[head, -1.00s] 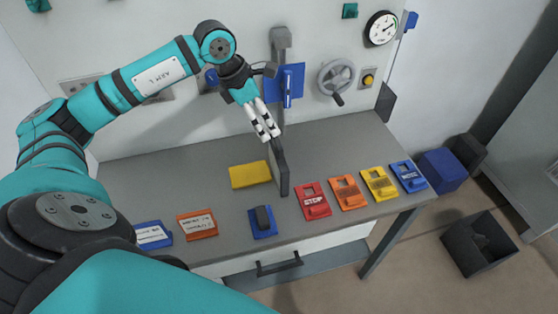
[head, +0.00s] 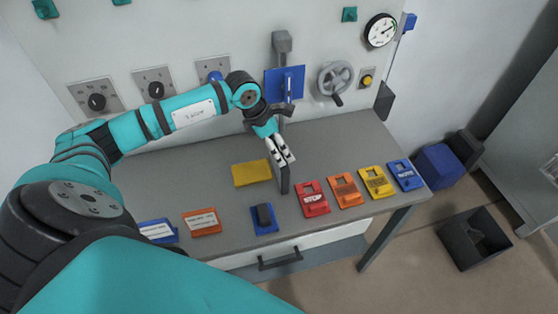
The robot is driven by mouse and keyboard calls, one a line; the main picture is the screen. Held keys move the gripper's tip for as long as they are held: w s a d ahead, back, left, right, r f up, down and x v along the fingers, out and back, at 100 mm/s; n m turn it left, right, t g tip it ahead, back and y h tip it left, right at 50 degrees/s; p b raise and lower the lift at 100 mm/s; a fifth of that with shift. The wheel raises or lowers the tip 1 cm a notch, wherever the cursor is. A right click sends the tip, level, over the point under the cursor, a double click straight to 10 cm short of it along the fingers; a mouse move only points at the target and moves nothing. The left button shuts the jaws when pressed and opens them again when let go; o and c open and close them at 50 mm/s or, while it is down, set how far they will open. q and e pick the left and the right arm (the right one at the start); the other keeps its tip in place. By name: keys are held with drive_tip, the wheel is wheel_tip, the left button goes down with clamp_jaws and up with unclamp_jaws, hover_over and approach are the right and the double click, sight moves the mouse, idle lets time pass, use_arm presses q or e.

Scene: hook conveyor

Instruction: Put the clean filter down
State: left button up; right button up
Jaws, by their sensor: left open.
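A flat yellow pad (head: 251,174) lies on the grey workbench (head: 330,145), left of a dark upright plate (head: 284,181). It may be the clean filter, but no label shows. My left gripper (head: 281,157) is open, points down and appears empty. It is above and right of the pad, apart from it in the picture, and overlaps the upper part of the upright plate. Its exact height and whether it touches the plate cannot be told. My right gripper is not in view.
Red (head: 312,198), orange (head: 345,190), yellow (head: 377,182) and blue (head: 405,175) tags line the bench's right side. A blue block with a dark top (head: 264,218) lies in front. A dark open bin (head: 475,238) stands on the floor. The bench's middle right is clear.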

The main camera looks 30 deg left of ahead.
use_arm(q)
drive_tip(key=c, duration=1.7)
clamp_jaws()
drive_tip(key=shift+r, duration=0.2)
